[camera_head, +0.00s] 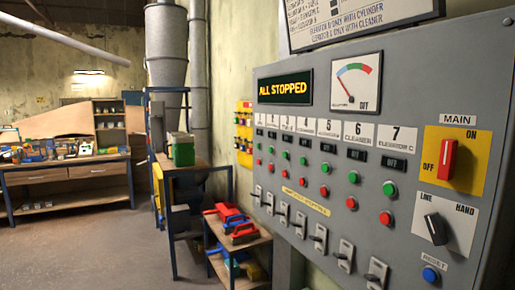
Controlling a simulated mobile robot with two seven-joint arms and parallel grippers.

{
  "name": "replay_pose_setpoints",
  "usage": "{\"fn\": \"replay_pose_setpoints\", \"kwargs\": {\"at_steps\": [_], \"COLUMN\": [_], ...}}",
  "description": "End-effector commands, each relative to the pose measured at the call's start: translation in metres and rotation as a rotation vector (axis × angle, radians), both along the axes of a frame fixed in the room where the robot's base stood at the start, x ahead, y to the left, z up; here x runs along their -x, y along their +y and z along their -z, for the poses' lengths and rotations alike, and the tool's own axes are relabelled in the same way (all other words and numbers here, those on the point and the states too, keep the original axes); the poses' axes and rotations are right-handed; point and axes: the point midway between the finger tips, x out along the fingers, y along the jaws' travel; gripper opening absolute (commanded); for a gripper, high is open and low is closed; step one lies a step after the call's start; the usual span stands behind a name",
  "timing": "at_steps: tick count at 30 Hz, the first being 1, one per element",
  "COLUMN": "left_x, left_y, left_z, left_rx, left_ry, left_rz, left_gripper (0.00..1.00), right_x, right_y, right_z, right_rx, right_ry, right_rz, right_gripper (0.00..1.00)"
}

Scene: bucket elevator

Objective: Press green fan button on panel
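A grey control panel (430,80) fills the right side of the head view, angled away to the left. It has several numbered columns, each with a green button above a red one. The nearest green button (389,189) is in column 7, above its red button (386,218). The column 6 green button (353,177) and column 5 green button (325,168) are further left. Label text in the far columns is too small to read, so I cannot tell which is the fan. The display (285,88) reads "ALL STOPPED". Neither gripper is in view.
The panel also carries a red main switch (447,158), a black line/hand knob (436,228), a blue reset button (430,274) and a row of toggles along the bottom. A low shelf with red tools (235,222) stands left of the panel. The floor (95,250) at left is clear.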

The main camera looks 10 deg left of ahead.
Motion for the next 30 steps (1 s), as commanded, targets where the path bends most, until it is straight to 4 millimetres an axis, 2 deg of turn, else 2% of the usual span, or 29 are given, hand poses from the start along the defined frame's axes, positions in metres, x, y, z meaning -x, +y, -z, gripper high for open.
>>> {"fn": "replay_pose_setpoints", "kwargs": {"at_steps": [2, 21, 30], "left_x": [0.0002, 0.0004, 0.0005], "left_y": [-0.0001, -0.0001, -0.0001], "left_z": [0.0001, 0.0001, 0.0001], "left_rx": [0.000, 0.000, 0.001], "left_ry": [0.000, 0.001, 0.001], "left_rz": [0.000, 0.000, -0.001], "left_gripper": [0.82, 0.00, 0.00], "right_x": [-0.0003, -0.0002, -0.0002], "right_y": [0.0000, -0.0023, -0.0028], "right_z": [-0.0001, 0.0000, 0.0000], "right_rx": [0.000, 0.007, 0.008], "right_ry": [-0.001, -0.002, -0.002], "right_rz": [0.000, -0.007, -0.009], "right_gripper": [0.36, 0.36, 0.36]}}
